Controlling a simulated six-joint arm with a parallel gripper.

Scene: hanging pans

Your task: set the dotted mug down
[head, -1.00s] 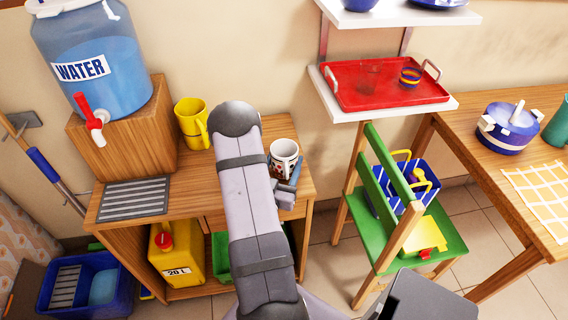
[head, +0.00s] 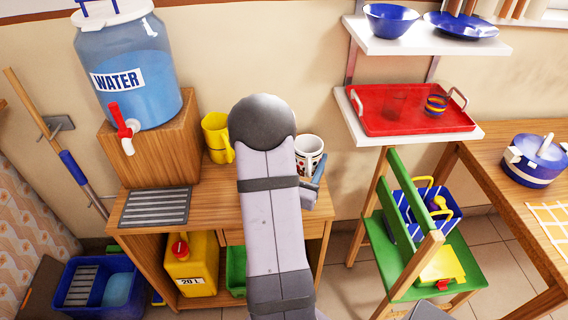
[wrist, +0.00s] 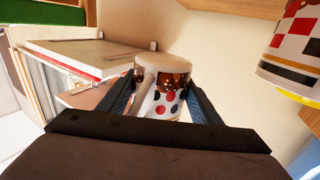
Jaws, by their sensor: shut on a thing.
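The dotted mug (head: 309,152) is white with coloured dots and a dark brown band. In the head view it is upright, at the back right of the wooden cabinet top (head: 206,210). My gripper (head: 318,180) is shut on it, with my arm partly in front. In the wrist view the mug (wrist: 160,98) sits between my two fingers (wrist: 157,98), its handle toward the left. I cannot tell whether its base touches the cabinet top.
A checkered mug (wrist: 296,45) is close in the wrist view. A red tray (head: 410,121) on a shelf and a green chair (head: 455,258) are to the right.

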